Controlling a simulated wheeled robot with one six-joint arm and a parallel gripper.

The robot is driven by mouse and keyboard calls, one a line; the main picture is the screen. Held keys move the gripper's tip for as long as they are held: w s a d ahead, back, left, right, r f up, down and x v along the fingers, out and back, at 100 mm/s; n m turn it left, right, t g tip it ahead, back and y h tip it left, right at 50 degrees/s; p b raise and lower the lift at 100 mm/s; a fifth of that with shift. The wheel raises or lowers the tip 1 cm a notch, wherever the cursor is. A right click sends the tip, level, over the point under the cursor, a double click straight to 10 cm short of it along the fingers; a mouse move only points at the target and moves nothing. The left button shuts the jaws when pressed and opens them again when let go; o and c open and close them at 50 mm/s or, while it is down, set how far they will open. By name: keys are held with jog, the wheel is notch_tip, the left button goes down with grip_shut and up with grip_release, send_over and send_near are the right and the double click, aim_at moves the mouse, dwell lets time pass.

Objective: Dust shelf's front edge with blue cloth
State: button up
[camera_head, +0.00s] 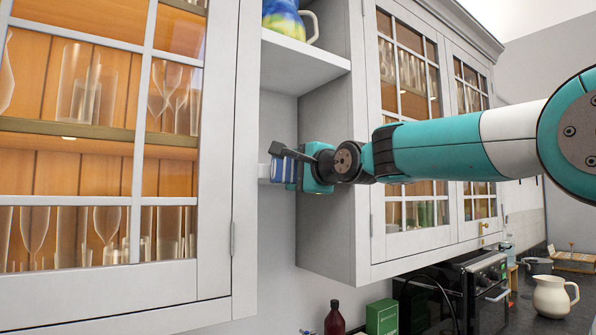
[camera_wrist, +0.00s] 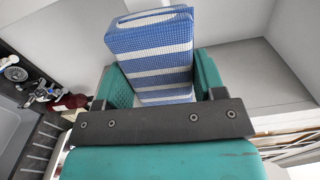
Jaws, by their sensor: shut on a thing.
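A folded blue cloth with white stripes (camera_head: 283,167) is held in my gripper (camera_head: 300,168), in the open niche between two glazed cabinets. In the wrist view the cloth (camera_wrist: 152,52) stands out between the two teal fingers of my gripper (camera_wrist: 160,80), which are shut on it. A small piece of a pale lower shelf (camera_head: 264,172) shows just left of the cloth; I cannot tell whether they touch. The rest of that shelf is hidden. A white upper shelf (camera_head: 300,64) is above my gripper, its front edge in plain view.
A colourful jug (camera_head: 285,18) stands on the upper shelf. A glazed cabinet door (camera_head: 215,215) with glassware behind it is at left, another cabinet (camera_head: 335,215) at right. Below are a dark red bottle (camera_head: 334,320), a green box (camera_head: 382,318) and a cream jug (camera_head: 552,296).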

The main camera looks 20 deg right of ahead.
jog(key=shift+w+a+p, duration=0.2)
jog(key=shift+w+p, duration=0.15)
jog(key=shift+w, duration=0.35)
jog(key=shift+w+d, duration=0.3)
jog(key=shift+d, duration=0.65)
jog(key=shift+w+d, duration=0.3)
jog(key=shift+d, duration=0.65)
jog(key=shift+s+a+b, duration=0.15)
jog(key=shift+s+a, duration=0.15)
jog(key=shift+a, duration=0.65)
jog(key=shift+s+a+b, duration=0.15)
jog(key=shift+s+a, duration=0.15)
jog(key=shift+a, duration=0.65)
jog(key=shift+s+f+b, duration=0.1)
jog(key=shift+s+b, duration=0.2)
jog(key=shift+b, duration=0.1)
jog(key=shift+b+v, duration=1.45)
jog(key=shift+v, duration=1.2)
